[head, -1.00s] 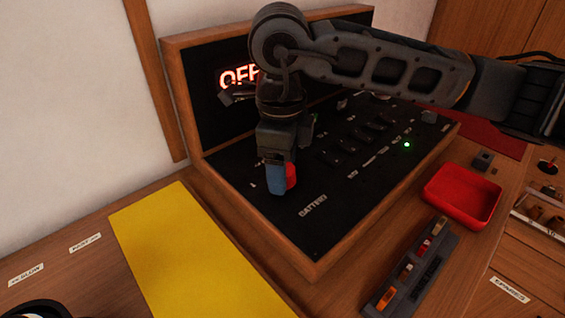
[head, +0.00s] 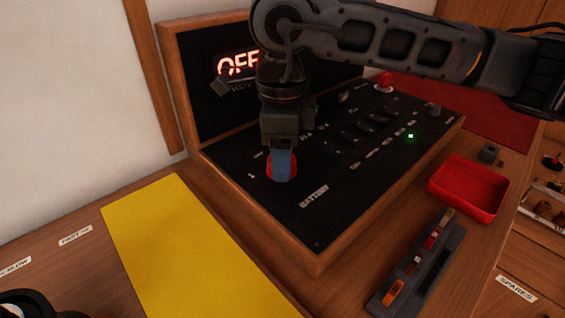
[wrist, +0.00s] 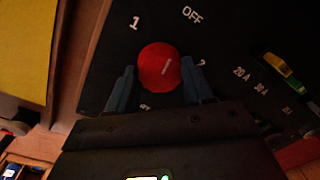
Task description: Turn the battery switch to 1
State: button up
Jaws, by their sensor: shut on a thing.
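The battery switch is a round red knob (head: 270,170) on the black panel (head: 330,190), above the word BATTERY. It also shows in the wrist view (wrist: 155,62), with a white line on its face pointing up and right, toward OFF. The label 1 (wrist: 134,22) is at its upper left, OFF (wrist: 192,15) at its upper right and 2 (wrist: 201,64) at its right, partly hidden by a finger. My gripper (head: 282,168) points down and is shut on the knob, with a blue finger on each side of it (wrist: 158,82).
A lit display (head: 238,65) on the upright board reads OFF. A yellow mat (head: 170,245) lies left of the panel. A red tray (head: 468,188) and a dark holder with several coloured fuses (head: 418,265) stand to the right. A green light (head: 411,136) glows on the panel.

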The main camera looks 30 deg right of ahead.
jog(key=n+b, duration=0.3)
jog(key=b, duration=0.1)
jog(key=n+b, duration=0.2)
jog(key=b, duration=0.1)
jog(key=shift+d+f+n, duration=0.1)
jog(key=shift+f+n, duration=0.15)
jog(key=shift+n, duration=0.05)
jog(key=shift+w+r+n+y+b, duration=0.1)
jog(key=shift+r+n+y+b, duration=0.05)
jog(key=shift+n+b, duration=0.8)
jog(key=shift+r+n+y+b, duration=0.15)
jog(key=shift+n+b, duration=0.5)
jog(key=shift+n, duration=0.6)
jog(key=o, duration=1)
jog(key=shift+o, duration=0.2)
jog(key=r, duration=0.5)
jog(key=r+p, duration=0.1)
jog(key=r, duration=0.1)
jog(key=shift+s+r, duration=0.25)
jog(key=shift+r, duration=0.15)
